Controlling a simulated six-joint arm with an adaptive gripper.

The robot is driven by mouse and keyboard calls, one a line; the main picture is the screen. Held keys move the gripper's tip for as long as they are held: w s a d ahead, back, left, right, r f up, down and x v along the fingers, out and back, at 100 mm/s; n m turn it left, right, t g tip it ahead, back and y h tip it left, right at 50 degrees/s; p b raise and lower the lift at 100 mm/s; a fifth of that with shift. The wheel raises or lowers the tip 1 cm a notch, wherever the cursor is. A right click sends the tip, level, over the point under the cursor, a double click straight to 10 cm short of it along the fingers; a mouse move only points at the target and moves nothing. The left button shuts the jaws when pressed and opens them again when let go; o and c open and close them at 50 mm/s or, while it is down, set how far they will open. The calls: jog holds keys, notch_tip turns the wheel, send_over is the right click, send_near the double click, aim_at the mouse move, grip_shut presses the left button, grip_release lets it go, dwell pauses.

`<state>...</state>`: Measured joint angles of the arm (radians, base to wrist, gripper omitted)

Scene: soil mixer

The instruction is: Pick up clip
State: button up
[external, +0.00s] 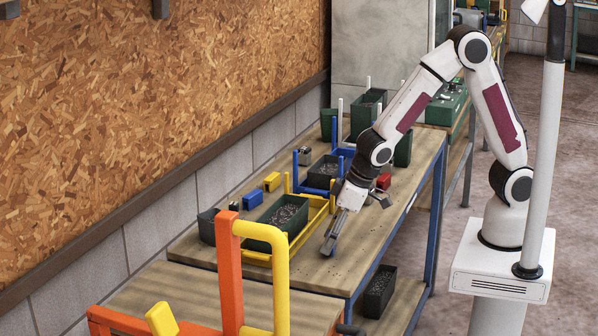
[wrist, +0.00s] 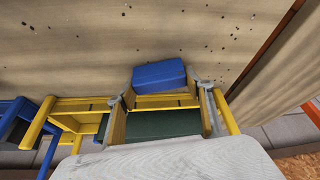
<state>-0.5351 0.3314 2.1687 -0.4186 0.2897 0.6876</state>
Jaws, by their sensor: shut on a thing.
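A blue block-like piece, seemingly the clip (wrist: 159,73), shows between my fingertips in the wrist view. My gripper (wrist: 163,93) is shut on it, one finger at each side. In the external view my gripper (external: 329,246) points down, low over the front part of the wooden bench top, to the right of the yellow rack. The held piece cannot be made out there, and I cannot tell whether it touches the bench.
The yellow rack (external: 309,234) with a dark green bin (external: 262,234) stands beside my gripper. A blue block (external: 252,199) and a yellow block (external: 272,181) lie behind it. A red block (external: 384,181) is near my wrist. An orange and yellow frame (external: 231,275) rises in front. The bench's front-right strip is clear.

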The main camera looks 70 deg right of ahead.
notch_tip(320, 180, up, 10)
jog(key=shift+f, duration=0.15)
dwell(0.4)
dwell(0.4)
dwell(0.4)
jog(key=w+a+r+n, duration=0.1)
jog(key=w+a+r, duration=0.15)
jog(key=a, duration=0.25)
jog(key=w+a+r+n+y, duration=0.1)
jog(key=w+a+r, duration=0.15)
jog(key=a, duration=0.35)
jog(key=w+a+r+n, duration=0.1)
jog(key=w+a+r, duration=0.15)
jog(key=a, duration=0.25)
jog(key=s+a+f+n, duration=0.1)
jog(key=a+f, duration=0.2)
jog(key=a, duration=0.6)
jog(key=s+a+f+n+g+y, duration=0.1)
jog(key=a+f, duration=0.3)
jog(key=a, duration=0.6)
jog(key=shift+s+a+f+n, duration=0.2)
jog(key=shift+s+a+n, duration=0.05)
jog(key=shift+s+n, duration=0.5)
